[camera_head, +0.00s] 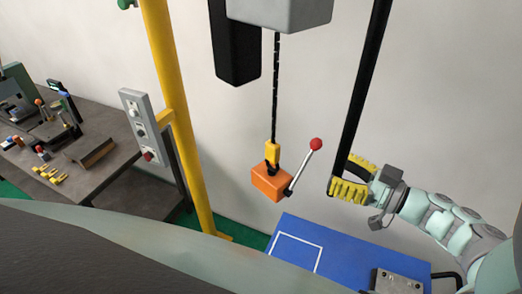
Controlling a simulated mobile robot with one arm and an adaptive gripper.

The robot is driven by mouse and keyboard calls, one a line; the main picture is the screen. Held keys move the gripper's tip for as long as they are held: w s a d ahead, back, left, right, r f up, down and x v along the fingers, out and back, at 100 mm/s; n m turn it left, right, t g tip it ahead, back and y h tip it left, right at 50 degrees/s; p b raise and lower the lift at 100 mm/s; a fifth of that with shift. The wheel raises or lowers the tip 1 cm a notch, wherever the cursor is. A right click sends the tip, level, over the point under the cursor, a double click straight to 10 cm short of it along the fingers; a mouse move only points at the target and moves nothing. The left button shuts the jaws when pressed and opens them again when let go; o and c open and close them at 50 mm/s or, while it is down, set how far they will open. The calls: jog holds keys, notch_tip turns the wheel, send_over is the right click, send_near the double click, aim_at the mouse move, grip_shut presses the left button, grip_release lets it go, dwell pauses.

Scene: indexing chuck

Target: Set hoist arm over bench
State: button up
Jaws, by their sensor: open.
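The hoist hangs from above: a grey housing (280,12) at the top, with a dark chain and a yellow hook block (272,152). An orange block (270,182) with a red-knobbed lever hangs on the hook. The yellow post (172,90) stands to the left; its join to the hoist arm is out of view. A long black bar (366,85) slants down to my gripper (354,178), whose yellow-padded fingers are open around or beside the bar's lower end; I cannot tell if they touch. The grey workbench (110,120) is at the far left.
A control box (139,125) with knobs is on the post. Several tools and small yellow parts (50,173) lie on the workbench. A blue table (345,262) with a white outline and a metal plate (398,282) is below the hanging block. The floor is green.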

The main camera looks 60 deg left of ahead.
jog(key=shift+s+a, duration=0.25)
jog(key=shift+a, duration=0.35)
grip_shut()
dwell(0.3)
